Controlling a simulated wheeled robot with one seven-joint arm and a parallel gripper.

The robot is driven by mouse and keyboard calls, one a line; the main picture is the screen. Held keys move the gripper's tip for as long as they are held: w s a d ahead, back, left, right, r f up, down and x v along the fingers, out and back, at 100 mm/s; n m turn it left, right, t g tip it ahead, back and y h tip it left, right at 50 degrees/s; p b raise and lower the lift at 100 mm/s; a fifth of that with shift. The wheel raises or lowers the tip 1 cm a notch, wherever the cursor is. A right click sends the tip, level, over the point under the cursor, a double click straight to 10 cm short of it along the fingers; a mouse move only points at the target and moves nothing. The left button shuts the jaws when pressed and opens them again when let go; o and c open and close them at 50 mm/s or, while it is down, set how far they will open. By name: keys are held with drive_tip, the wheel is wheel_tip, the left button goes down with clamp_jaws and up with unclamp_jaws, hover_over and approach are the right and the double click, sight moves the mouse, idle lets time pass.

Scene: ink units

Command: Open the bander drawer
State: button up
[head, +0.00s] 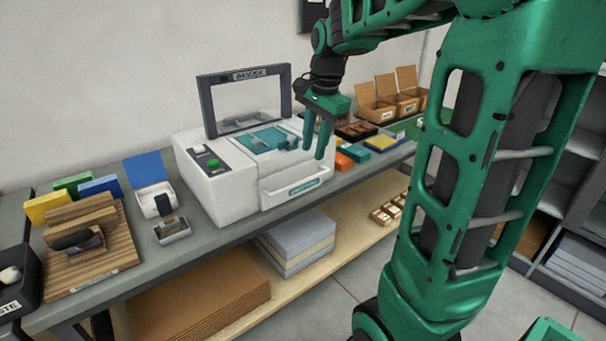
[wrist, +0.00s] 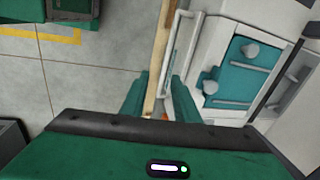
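The bander (head: 215,185) is a white machine on the bench with a dark upright frame, a green button and a teal top plate; its top also shows in the wrist view (wrist: 240,75). Its drawer (head: 297,190) is low on the front, with a pale bar handle and a teal label; the handle also shows in the wrist view (wrist: 173,40). The drawer looks shut or nearly so. My gripper (head: 314,152) points down beside the bander's right front, apart from the handle in the head view. Its fingers (wrist: 165,85) are apart, with nothing seen held.
Orange and teal boxes (head: 380,142) and open cartons (head: 385,95) lie to the right. A lower shelf (head: 345,235) holds stacked sheets. The floor in front is bare.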

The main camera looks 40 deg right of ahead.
sight(305, 181)
drive_tip(key=shift+m, duration=0.4)
drive_tip(key=w+f, duration=0.1)
drive_tip(key=f, duration=0.2)
drive_tip(key=w+f, duration=0.1)
drive_tip(key=f, duration=0.2)
drive_tip(key=w+f, duration=0.1)
drive_tip(key=f, duration=0.3)
drive_tip(key=shift+w+f, duration=0.1)
drive_tip(key=shift+w, duration=0.15)
clamp_jaws()
